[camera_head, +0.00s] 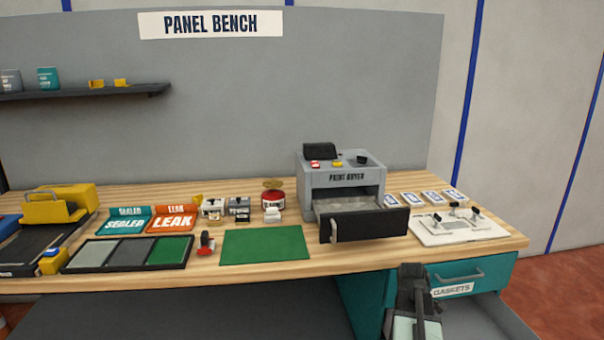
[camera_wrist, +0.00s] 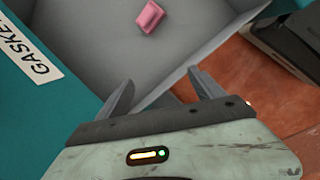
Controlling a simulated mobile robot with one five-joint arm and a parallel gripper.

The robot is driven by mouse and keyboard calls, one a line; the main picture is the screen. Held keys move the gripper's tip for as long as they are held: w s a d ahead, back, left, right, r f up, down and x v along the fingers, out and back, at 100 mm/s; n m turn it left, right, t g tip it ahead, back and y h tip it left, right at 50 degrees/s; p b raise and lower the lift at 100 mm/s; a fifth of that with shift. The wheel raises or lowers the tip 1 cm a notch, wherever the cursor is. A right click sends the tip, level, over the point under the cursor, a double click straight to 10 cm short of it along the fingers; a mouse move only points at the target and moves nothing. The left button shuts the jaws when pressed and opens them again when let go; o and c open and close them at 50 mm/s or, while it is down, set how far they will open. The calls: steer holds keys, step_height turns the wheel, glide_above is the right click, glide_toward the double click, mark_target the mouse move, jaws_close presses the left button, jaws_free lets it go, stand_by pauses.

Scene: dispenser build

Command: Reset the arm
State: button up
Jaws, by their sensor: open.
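My gripper (camera_wrist: 160,82) is open, with its two grey fingers apart and nothing between them in the wrist view. It is over the open gaskets drawer, whose grey inside (camera_wrist: 95,30) fills the upper middle of that view. A small pink block (camera_wrist: 149,17) lies in the drawer beyond the fingertips. In the head view my arm stands in front of the teal gaskets drawer (camera_head: 500,270) at the bench's right end. The fingertips are hard to make out there.
The bench holds a grey paint dryer (camera_head: 342,178) with its dark-fronted drawer (camera_head: 370,225) pulled out, a green panel (camera_head: 265,247), a white fixture board (camera_head: 450,232) and a three-part tray (camera_head: 128,268). A shelf (camera_head: 85,91) hangs at left. Floor shows at the right.

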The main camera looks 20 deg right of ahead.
steer(key=w+a+f+m+y+b, duration=0.15)
steer(key=w+a, duration=0.25)
steer(key=a, duration=0.7)
steer(key=w+a+f+m+b, duration=0.1)
steer(key=w+a+f+m, duration=0.25)
steer(key=a, duration=0.65)
steer(key=a+f+m+y+b, duration=0.1)
steer(key=a+f+m+b, duration=0.2)
steer(key=a, duration=1.9)
step_height(320, 180, up, 34)
steer(key=p, duration=3.2)
steer(key=shift+s+d+m+p, duration=0.2)
steer(key=shift+d+m+p, duration=0.1)
steer(key=shift+p, duration=0.1)
steer(key=shift+f, duration=0.25)
